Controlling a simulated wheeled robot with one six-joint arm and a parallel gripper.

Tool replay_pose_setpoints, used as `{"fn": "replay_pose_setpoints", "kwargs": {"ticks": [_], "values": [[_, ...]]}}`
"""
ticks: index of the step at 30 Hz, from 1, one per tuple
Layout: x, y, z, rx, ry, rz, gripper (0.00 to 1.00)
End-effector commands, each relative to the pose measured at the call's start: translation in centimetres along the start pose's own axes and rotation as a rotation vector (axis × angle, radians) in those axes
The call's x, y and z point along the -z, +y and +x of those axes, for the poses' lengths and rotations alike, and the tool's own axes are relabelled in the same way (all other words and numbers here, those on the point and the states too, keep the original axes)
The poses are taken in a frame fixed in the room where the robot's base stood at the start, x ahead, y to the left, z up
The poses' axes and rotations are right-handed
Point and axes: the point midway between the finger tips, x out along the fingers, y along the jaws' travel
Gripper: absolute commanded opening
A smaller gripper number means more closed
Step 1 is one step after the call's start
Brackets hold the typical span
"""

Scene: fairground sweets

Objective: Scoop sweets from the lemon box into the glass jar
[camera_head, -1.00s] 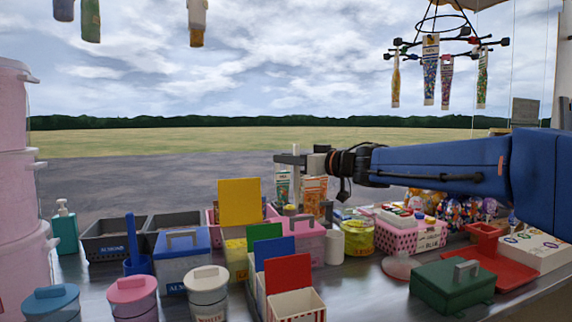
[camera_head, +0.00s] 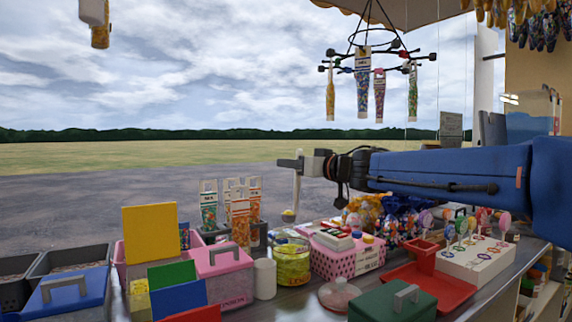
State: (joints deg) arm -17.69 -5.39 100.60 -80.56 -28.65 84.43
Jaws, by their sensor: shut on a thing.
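My gripper (camera_head: 297,165) is shut on the upper end of a pale upright scoop (camera_head: 297,192). A small yellow mass (camera_head: 289,212) shows at the scoop's lower end. In the picture it is above the round glass jar (camera_head: 291,265), clear of its rim; the exact depth gap is hard to judge. The jar stands on the counter and shows yellow contents. The lemon box (camera_head: 139,302) is at the lower left, with its yellow lid (camera_head: 151,233) raised. Most of the box is hidden behind the green and blue lids.
A pink lidded box (camera_head: 222,278) and a white cylinder (camera_head: 265,279) stand left of the jar. A clear dome lid (camera_head: 339,294) lies in front. Printed packets (camera_head: 241,218) stand behind.

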Motion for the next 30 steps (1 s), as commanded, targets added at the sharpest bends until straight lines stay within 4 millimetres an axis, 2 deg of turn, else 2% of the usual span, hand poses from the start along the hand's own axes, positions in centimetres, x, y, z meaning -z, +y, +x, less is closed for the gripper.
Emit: {"fn": "replay_pose_setpoints", "kwargs": {"ticks": [17,30], "values": [[-1.8,5.3,0.0,0.0,0.001,0.423,0.0],[-4.5,8.6,0.0,0.0,-0.001,0.715,0.0]]}}
